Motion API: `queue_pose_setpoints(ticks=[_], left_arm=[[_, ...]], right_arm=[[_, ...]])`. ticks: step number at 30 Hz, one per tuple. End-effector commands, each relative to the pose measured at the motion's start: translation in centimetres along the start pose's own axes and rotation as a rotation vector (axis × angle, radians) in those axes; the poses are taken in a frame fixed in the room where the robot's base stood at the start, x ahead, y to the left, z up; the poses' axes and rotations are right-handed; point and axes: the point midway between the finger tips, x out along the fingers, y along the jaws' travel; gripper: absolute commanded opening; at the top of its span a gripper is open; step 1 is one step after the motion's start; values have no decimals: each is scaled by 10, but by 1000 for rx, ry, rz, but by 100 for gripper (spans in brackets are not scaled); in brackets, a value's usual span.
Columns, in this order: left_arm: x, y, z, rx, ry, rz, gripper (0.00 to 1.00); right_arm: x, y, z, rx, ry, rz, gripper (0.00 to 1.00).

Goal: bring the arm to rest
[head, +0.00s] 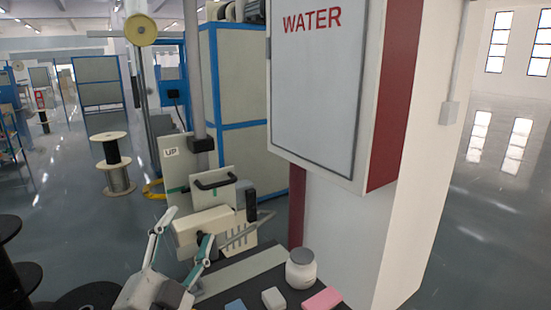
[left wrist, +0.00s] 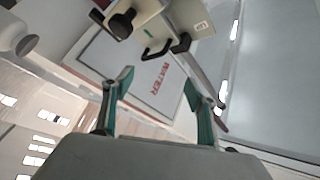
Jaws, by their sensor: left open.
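My left gripper (head: 184,230) is in the lower left of the head view, with its two teal-and-grey fingers spread apart and nothing between them. It overlaps the front of a beige machine (head: 205,231) in the picture; I cannot tell how far apart they are. In the left wrist view the same gripper (left wrist: 158,80) is open and empty, and the WATER cabinet (left wrist: 113,68) and the machine's black handle (left wrist: 158,51) show beyond its fingers. My right gripper is in neither view.
A dark worktop edge holds a white jar (head: 301,268), a blue block (head: 235,306), a white block (head: 273,299) and a pink block (head: 322,300). The wall-mounted WATER cabinet (head: 315,80) stands above. Cable spools (head: 112,160) stand on the floor at left.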

Motion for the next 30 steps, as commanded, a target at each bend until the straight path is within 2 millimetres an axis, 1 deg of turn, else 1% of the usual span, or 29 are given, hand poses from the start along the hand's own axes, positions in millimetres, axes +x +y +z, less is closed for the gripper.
queue_pose_setpoints(ticks=[1, 2, 3, 5, 6, 8, 9, 12, 15, 18, 27, 28, 29, 30], left_arm=[[-12, 12, 34, -10, -102, 38, 58], [-19, 18, 52, -13, -160, 59, 58], [-31, 27, 76, -16, -235, 88, 58], [-51, 39, 110, -18, -346, 134, 58], [-66, 47, 132, -17, -418, 165, 58], [-92, 58, 163, -14, -524, 213, 58], [-110, 65, 181, -11, -591, 245, 58], [-152, 78, 217, -1, -729, 316, 58], [-186, 86, 240, 10, -832, 372, 58], [-216, 91, 257, 20, -914, 419, 58], [-294, 99, 290, 52, -1106, 539, 58], [-302, 100, 293, 56, -1125, 551, 58], [-304, 104, 295, 51, -1127, 558, 58], [-300, 114, 295, 30, -1106, 560, 58]], right_arm=[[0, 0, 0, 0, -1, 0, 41], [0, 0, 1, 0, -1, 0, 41], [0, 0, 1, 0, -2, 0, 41], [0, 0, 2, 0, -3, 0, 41], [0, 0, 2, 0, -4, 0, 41], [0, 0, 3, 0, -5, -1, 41], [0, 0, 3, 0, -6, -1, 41], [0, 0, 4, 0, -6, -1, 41], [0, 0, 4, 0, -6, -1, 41], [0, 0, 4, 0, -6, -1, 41], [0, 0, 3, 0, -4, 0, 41], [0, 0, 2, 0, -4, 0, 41], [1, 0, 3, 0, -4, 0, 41], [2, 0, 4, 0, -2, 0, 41]])
